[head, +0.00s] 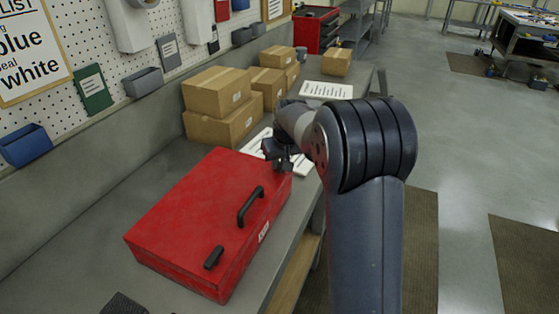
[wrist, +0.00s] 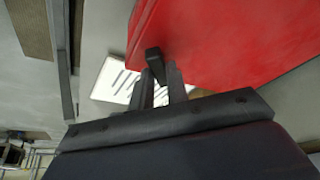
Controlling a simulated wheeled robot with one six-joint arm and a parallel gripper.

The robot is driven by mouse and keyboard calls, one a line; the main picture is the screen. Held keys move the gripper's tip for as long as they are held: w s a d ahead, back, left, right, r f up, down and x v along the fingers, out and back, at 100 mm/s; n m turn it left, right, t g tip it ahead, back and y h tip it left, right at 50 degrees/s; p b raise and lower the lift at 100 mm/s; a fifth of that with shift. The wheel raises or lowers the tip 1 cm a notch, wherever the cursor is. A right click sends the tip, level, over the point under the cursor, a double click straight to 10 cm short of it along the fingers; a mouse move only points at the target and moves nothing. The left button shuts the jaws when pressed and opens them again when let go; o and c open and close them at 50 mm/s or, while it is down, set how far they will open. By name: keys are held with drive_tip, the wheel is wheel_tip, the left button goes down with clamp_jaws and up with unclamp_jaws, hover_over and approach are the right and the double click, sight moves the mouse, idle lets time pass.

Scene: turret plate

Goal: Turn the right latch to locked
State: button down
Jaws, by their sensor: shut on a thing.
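A red toolbox (head: 195,215) lies flat on the workbench in the head view, with a black handle (head: 250,206) near its front edge. A short black latch (head: 213,257) sits at its left end. My gripper (head: 283,164) is at the toolbox's right end and hides the right latch in the head view. In the wrist view the black right latch (wrist: 154,61) stands out from the red toolbox (wrist: 220,45), and my gripper (wrist: 161,76) is shut on it. I cannot tell the latch's exact angle.
Cardboard boxes (head: 217,92) stand on the bench (head: 100,235) behind the toolbox. A printed sheet (head: 326,90) lies farther along, and another (wrist: 118,82) lies beside the toolbox. A pegboard wall with bins (head: 24,146) is at the left. The floor at the right is open.

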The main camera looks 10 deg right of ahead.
drive_tip(key=shift+m, duration=0.3)
drive_tip(key=m, duration=0.1)
drive_tip(key=m+h, duration=0.1)
drive_tip(key=m, duration=0.1)
drive_tip(key=shift+a+m+h+b, duration=0.2)
drive_tip(key=shift+m+h+b, duration=0.1)
drive_tip(key=m, duration=0.2)
drive_tip(key=m+h+b, duration=0.1)
drive_tip(key=m, duration=0.1)
drive_tip(key=shift+w+a+m+g+h, duration=0.1)
drive_tip(key=shift+a+m+g+h, duration=0.05)
drive_tip(key=shift+m+g+h, duration=0.15)
idle(0.3)
drive_tip(key=c, duration=1.4)
unclamp_jaws()
drive_tip(key=b+v, duration=0.1)
drive_tip(key=v, duration=1)
drive_tip(key=shift+w, duration=0.15)
drive_tip(key=shift+f, duration=0.1)
